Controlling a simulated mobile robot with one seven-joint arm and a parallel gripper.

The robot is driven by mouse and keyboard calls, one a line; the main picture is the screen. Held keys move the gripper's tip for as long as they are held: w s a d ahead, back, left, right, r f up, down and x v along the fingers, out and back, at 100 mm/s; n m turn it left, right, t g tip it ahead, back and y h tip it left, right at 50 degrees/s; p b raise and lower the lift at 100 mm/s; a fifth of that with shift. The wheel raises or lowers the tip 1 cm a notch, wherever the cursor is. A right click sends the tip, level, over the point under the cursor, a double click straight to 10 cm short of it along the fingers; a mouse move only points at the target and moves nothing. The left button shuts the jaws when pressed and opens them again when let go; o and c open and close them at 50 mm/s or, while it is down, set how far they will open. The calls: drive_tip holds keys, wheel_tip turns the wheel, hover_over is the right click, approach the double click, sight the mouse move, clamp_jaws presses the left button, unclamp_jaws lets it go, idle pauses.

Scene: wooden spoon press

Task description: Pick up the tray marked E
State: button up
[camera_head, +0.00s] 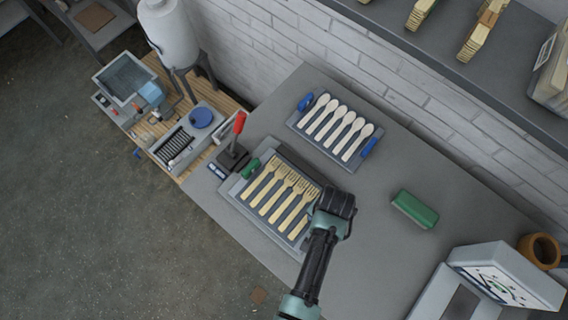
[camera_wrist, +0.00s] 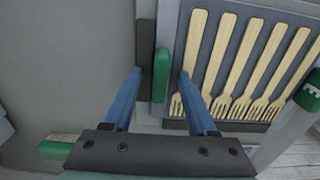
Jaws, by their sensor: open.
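A dark tray of wooden forks with green end handles (camera_head: 249,167) lies on a light grey base on the table. In the wrist view its far handle (camera_wrist: 312,92) carries a white mark that looks like an E seen turned. My gripper (camera_wrist: 160,72) is open, with its two blue fingers apart on either side of the tray's near green handle (camera_wrist: 161,76). I cannot tell whether the fingers touch it. In the head view my gripper (camera_head: 337,203) covers that end of the tray.
A tray of wooden spoons with blue handles (camera_head: 369,147) lies behind. A red-handled lever (camera_head: 238,124) stands by the fork tray's far end. A green block (camera_head: 415,208) and a white machine (camera_head: 505,275) are to the right. Bare table lies between.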

drive_tip(key=shift+f, duration=0.3)
drive_tip(key=shift+c, duration=0.3)
clamp_jaws()
idle(1.0)
